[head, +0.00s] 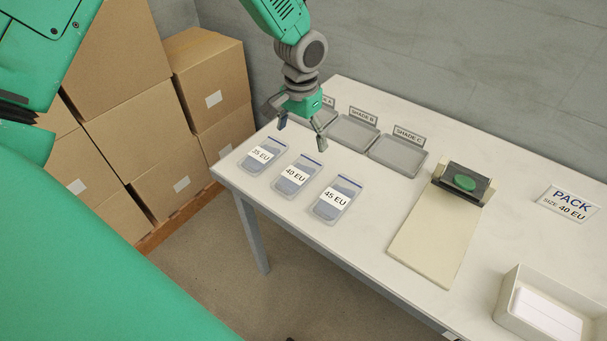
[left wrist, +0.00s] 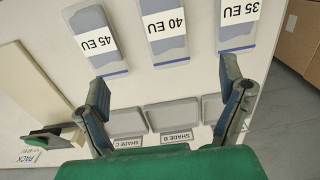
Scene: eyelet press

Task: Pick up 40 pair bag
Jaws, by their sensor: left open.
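The 40 EU bag (head: 297,175), a clear bag with grey-blue contents and a white label, lies flat in the middle of a row on the table. The 35 EU bag (head: 260,156) lies to its left and the 45 EU bag (head: 337,199) to its right. My left gripper (head: 302,134) is open and empty above the table, behind the bags. In the left wrist view the 40 EU bag (left wrist: 165,30) lies beyond and between the spread fingers (left wrist: 168,82), apart from them. My right gripper is not in view.
Shade B (head: 350,133) and shade C (head: 397,154) trays stand behind the bags. A press (head: 464,184) with a cream board, a PACK sign reading size 40 EU (head: 570,203) and a white bin (head: 510,297) are to the right. Cardboard boxes (head: 210,75) stand left of the table.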

